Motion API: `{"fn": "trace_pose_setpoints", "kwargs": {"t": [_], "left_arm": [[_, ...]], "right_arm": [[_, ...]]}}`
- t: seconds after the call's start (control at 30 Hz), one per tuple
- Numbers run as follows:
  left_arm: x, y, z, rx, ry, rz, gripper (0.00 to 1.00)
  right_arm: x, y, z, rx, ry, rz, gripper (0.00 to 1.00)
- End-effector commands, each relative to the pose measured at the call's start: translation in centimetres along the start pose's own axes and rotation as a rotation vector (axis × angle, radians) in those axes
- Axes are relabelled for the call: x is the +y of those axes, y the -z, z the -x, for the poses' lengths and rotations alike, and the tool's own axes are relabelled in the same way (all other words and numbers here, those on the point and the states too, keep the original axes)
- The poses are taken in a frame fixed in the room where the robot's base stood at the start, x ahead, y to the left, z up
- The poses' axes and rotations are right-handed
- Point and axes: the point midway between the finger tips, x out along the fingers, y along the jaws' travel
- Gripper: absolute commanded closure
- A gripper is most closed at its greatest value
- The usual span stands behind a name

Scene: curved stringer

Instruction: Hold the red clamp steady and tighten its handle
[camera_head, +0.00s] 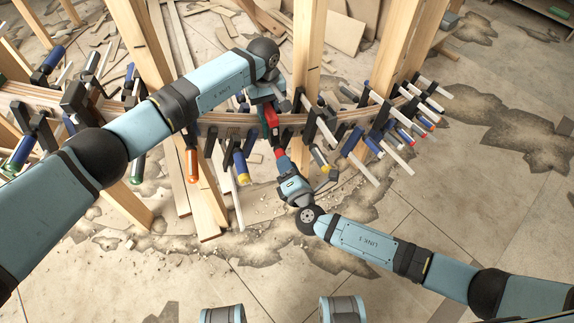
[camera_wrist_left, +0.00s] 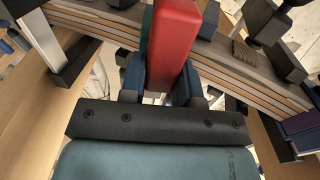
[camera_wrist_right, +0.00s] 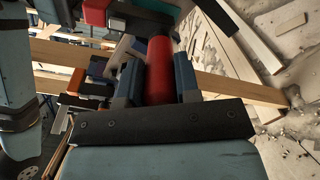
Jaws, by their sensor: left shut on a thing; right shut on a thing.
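The red clamp (camera_head: 271,118) sits on the curved laminated stringer (camera_head: 225,118), near the middle of the head view. My left gripper (camera_head: 266,97) comes from above and is shut on the clamp's red body, which stands between its fingers in the left wrist view (camera_wrist_left: 172,45). My right gripper (camera_head: 283,165) comes from below and is shut on the clamp's red handle (camera_wrist_right: 159,70), which lies between its two blue fingers in the right wrist view. The handle's far end and its joint with the clamp are partly hidden by the fingers.
Several other clamps with blue, yellow, orange and black parts line the stringer on both sides, such as a blue-yellow handle (camera_head: 241,166) close by on the left. Upright wooden posts (camera_head: 309,45) stand along it. Loose boards and debris lie on the stained floor (camera_head: 480,190), which is open at right.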

Motion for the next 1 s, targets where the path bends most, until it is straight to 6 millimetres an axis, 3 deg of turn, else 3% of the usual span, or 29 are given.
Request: {"fn": "trace_pose_setpoints", "kwargs": {"t": [1.0], "left_arm": [[-0.06, 0.07, 0.02, 0.001, 0.001, 0.0, 1.0]], "right_arm": [[-0.35, 0.12, 0.03, -0.002, -0.001, -0.962, 0.93]]}}
